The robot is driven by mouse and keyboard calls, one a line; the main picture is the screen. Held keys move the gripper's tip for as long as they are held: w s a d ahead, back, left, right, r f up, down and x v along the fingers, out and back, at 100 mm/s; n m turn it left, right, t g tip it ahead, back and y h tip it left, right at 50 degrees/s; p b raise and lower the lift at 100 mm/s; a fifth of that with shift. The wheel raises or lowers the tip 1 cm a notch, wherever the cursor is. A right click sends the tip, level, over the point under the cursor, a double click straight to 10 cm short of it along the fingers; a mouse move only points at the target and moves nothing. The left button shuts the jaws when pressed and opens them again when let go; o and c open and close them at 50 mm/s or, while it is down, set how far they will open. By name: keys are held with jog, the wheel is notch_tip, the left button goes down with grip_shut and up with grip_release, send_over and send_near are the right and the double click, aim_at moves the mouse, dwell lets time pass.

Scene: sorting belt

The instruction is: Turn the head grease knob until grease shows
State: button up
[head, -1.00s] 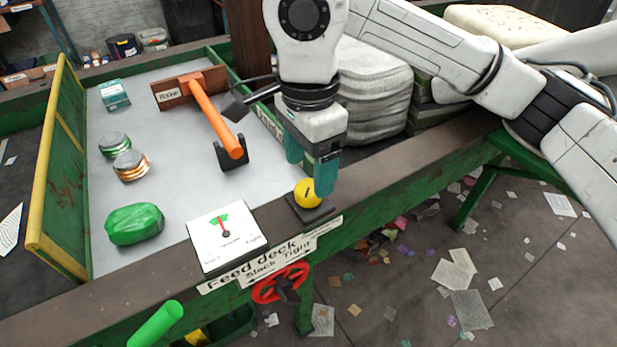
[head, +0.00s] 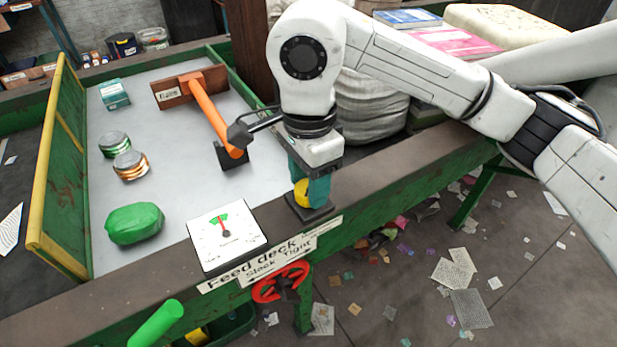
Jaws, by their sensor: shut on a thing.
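The round yellow knob (head: 301,194) sits on a small dark square base (head: 309,212) on the deck's front rail. My gripper (head: 309,190) points down over it with its teal fingers shut on the knob, hiding much of it. The knob's black mark is hidden now. No label naming this knob is legible, and I see no grease around its base.
A white gauge (head: 222,255) with its red needle near a green band is left of the knob. A red handwheel (head: 268,292) is below the "Feed deck" sign (head: 262,262). An orange lever (head: 213,118), cans (head: 131,166) and a green lump (head: 135,223) occupy the deck.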

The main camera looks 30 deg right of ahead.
jog(key=c, duration=0.4)
jog(key=shift+f+m+b, duration=0.1)
jog(key=shift+m+b, duration=0.3)
jog(key=shift+b, duration=0.05)
jog(key=shift+m+b, duration=0.85)
jog(key=shift+m, duration=0.05)
jog(key=shift+m+b, duration=1.15)
jog(key=shift+m, duration=0.75)
jog(key=o, duration=1.1)
jog(key=shift+c, duration=0.2)
